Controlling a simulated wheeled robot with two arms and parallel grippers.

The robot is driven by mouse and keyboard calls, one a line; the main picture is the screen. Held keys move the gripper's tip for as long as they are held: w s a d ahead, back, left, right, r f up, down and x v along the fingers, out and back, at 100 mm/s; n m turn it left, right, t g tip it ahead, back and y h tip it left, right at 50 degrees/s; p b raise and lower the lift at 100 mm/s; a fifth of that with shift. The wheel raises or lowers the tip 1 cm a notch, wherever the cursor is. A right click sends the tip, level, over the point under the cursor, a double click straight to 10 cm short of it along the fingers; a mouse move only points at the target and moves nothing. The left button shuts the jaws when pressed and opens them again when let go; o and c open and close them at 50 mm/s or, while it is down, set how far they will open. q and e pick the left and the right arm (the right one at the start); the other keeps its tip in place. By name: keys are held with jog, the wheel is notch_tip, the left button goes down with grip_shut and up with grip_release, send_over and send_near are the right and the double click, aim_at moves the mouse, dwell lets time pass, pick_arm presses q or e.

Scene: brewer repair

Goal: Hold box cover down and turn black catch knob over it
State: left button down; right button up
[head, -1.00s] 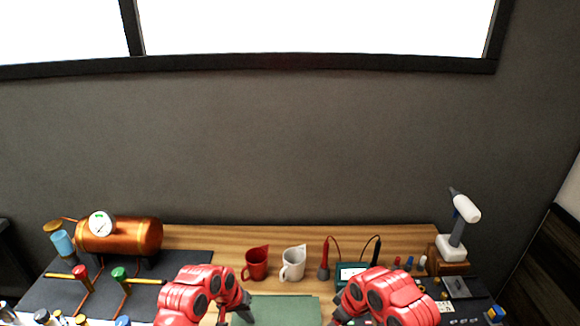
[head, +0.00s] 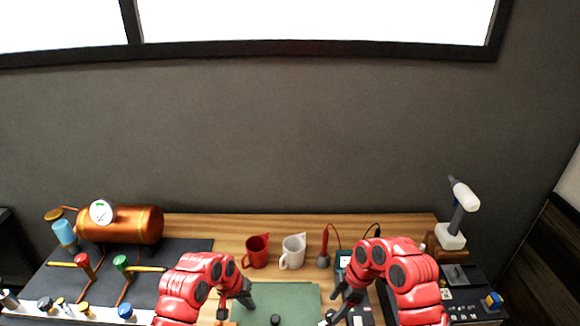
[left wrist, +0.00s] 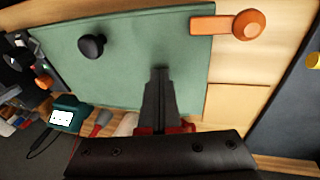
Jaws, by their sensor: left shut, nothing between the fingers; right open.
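A flat green panel (head: 300,296) lies at the front middle of the bench; I cannot tell whether it is the box cover. It fills much of the left wrist view (left wrist: 125,50). A round black knob (left wrist: 92,46) stands on it, and shows at the bottom edge of the head view (head: 275,320). My left gripper (head: 247,301) is over the panel's left part, shut and empty; its fingers (left wrist: 160,75) point at the panel, apart from the knob. Whether they touch the panel is unclear. My right gripper (head: 341,300) is open near the panel's right edge.
An orange handle (left wrist: 225,24) overlaps one panel edge. A red mug (head: 256,252), a white mug (head: 293,252) and a teal meter (left wrist: 66,114) with probes stand behind. A copper tank (head: 137,224) and valves are left; a white-headed tool (head: 465,198) is right.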

aim_at(334, 313)
jog(key=shift+f, duration=0.2)
jog(key=shift+f, duration=1.45)
jog(key=shift+c, duration=0.3)
grip_shut()
jog(key=shift+s+m, duration=0.1)
jog(key=shift+m, duration=0.4)
jog(key=m+t, duration=0.1)
jog(key=m, duration=0.2)
jog(key=m+t, duration=0.1)
jog(key=m, duration=0.2)
jog(key=shift+s+a+h, duration=0.1)
jog(key=shift+s+h, duration=0.1)
jog(key=shift+h, duration=0.1)
jog(key=shift+o, duration=0.3)
grip_release()
